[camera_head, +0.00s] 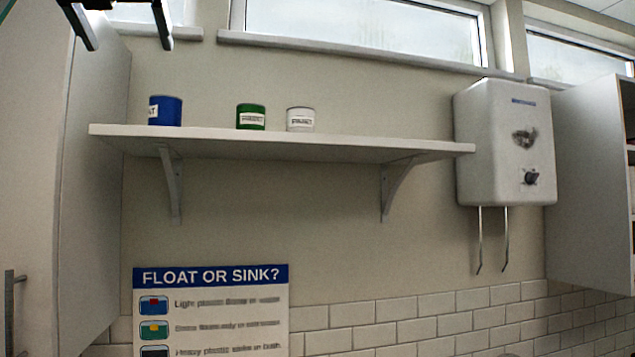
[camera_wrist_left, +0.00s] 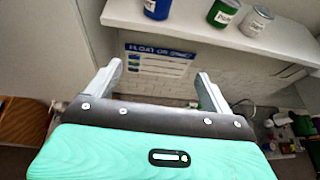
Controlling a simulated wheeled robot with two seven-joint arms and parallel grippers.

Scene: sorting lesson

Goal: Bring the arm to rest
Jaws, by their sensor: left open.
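My left gripper (camera_head: 122,28) is at the top left of the head view, its two dark fingers spread apart. In the left wrist view the left gripper (camera_wrist_left: 158,84) is open, with nothing between its fingers. Behind the gap the wall poster (camera_wrist_left: 160,60) shows. My right gripper is in neither view.
A wall shelf (camera_head: 280,142) holds a blue can (camera_head: 170,111), a green can (camera_head: 251,116) and a white can (camera_head: 301,119). A white water heater (camera_head: 506,142) hangs to the right. Cabinets (camera_head: 95,180) stand at both sides. Wall below the shelf is clear above the float-or-sink poster (camera_head: 211,277).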

